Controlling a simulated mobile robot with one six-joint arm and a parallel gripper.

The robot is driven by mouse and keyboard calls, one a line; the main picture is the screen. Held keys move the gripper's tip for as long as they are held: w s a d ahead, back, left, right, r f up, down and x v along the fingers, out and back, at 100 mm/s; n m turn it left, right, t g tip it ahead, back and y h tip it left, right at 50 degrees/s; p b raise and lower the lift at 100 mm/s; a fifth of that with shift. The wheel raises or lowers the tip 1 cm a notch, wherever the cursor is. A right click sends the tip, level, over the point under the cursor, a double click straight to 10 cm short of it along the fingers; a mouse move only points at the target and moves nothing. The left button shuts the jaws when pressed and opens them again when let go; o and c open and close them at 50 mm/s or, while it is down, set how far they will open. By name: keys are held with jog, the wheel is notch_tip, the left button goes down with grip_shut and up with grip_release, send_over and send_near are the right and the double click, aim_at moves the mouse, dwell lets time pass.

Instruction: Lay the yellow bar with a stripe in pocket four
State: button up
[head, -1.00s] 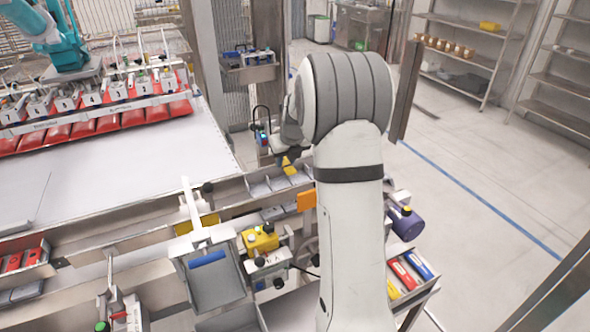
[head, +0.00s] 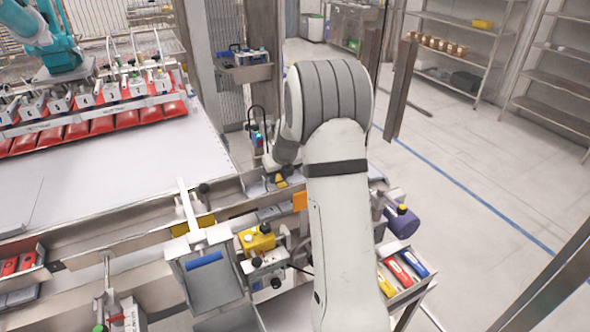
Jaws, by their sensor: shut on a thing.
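The yellow bar with a stripe (head: 282,183) is small in the head view, with a dark mark across its yellow. It is low at the row of grey pockets (head: 254,189) beyond the yellow box. My gripper (head: 279,176) is shut on the bar, at the right part of that row. My own arm and wrist hide much of the gripper and the right end of the pockets. I cannot tell which pocket is under the bar, or whether the bar touches its floor.
An orange plate (head: 300,201) stands close beside my forearm. A yellow box (head: 257,241) and a grey tilted tray (head: 212,280) are nearer. A purple cylinder (head: 403,223) and a bin of coloured bars (head: 407,290) lie right of my arm. The white table (head: 120,175) is clear.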

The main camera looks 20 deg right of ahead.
jog(key=shift+f, duration=0.2)
jog(key=o, duration=1)
jog(key=shift+o, duration=0.2)
